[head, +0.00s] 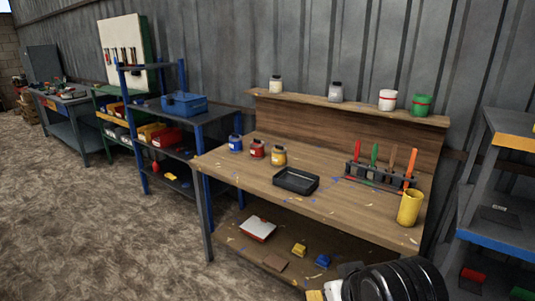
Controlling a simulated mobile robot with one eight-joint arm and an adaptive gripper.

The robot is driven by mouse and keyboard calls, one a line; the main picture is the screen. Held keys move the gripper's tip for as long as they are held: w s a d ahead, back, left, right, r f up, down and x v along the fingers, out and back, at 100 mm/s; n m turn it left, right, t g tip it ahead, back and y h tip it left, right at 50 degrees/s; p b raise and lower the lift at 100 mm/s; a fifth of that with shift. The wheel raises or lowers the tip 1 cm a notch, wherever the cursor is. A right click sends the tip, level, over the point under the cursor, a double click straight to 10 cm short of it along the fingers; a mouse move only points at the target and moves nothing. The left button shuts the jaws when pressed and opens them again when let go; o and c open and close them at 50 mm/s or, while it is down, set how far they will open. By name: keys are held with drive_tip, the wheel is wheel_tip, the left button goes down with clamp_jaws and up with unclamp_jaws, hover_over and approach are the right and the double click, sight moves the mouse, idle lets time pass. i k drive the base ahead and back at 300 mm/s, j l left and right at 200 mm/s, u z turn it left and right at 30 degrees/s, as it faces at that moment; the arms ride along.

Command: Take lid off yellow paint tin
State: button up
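The yellow paint tin (278,157) stands upright on the wooden workbench (220,162). It is the rightmost in a short row with a red tin (257,150) and a blue tin (235,144). Its top looks covered, but the lid is too small to make out in detail. It stands just behind a black tray (296,181). I cannot make out my gripper's fingers in this view. A dark ribbed shape at the bottom right edge may be part of my arm, well in front of the tin.
A rack with coloured-handled tools (378,176) and a yellow cup (409,208) stand at the bench's right. Several jars line the back ledge (310,103). Blue shelving (205,117) stands left, grey shelving (500,190) right. Open floor (90,220) lies at the left.

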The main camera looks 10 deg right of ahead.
sight(278, 149)
drive_tip(key=i+j+z, duration=0.25)
drive_tip(key=i, duration=0.4)
drive_tip(key=i+j+z, duration=0.2)
drive_tip(key=i+j, duration=0.3)
drive_tip(key=i+j+z, duration=0.25)
drive_tip(key=i+j, duration=0.3)
drive_tip(key=i+j+z, duration=0.2)
drive_tip(key=i+j, duration=0.4)
drive_tip(key=i+j+z, duration=0.25)
drive_tip(key=i+j, duration=0.2)
drive_tip(key=j, duration=0.3)
